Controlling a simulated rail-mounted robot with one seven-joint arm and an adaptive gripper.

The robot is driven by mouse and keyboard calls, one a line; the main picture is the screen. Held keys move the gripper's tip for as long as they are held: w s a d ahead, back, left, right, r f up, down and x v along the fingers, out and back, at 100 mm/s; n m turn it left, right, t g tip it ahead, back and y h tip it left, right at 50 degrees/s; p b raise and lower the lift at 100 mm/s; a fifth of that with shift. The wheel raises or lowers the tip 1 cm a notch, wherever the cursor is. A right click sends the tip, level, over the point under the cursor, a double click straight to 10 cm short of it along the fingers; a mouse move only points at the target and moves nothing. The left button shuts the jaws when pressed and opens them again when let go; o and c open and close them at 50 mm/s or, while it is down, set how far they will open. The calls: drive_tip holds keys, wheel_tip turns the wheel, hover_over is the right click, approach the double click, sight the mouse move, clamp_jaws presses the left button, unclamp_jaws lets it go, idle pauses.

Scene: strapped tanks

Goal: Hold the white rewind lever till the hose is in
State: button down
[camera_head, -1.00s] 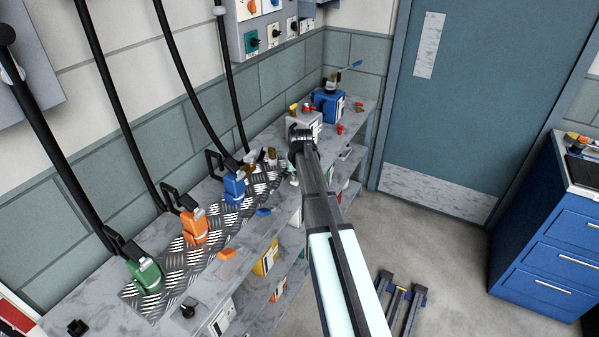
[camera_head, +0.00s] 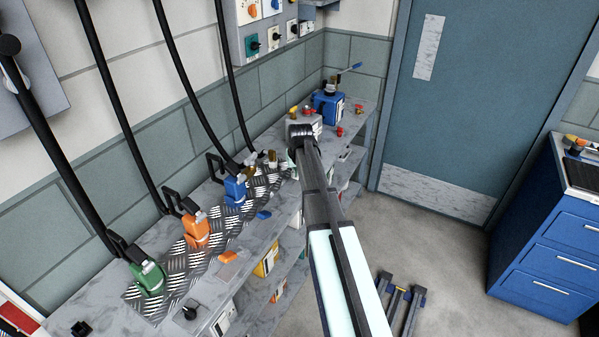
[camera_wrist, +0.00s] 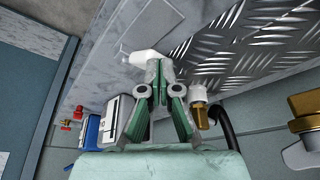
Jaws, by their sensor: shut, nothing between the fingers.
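My gripper (camera_wrist: 160,72) is shut and empty in the wrist view, its green-padded fingers together. A white rounded piece (camera_wrist: 146,57), perhaps the white lever, lies right at the fingertips; I cannot tell whether they touch it. A white fitting with a brass end (camera_wrist: 201,108) stands just right of the fingers, with a black hose arc (camera_wrist: 224,125) behind it. In the head view my own arm hides the fingertips and the lever. Several black hoses (camera_head: 180,85) hang along the wall, some down to green (camera_head: 149,279), orange (camera_head: 196,231) and blue (camera_head: 235,189) fittings.
The fittings stand on a tread plate (camera_head: 177,262) on a grey bench (camera_head: 95,302). A large brass fitting (camera_wrist: 305,110) is at the wrist view's right. Open floor lies right of the bench.

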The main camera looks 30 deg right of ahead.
wheel_tip(320, 180, up, 6)
drive_tip(key=p, duration=0.3)
drive_tip(key=shift+s, duration=0.3)
drive_tip(key=shift+a, duration=0.1)
idle(0.3)
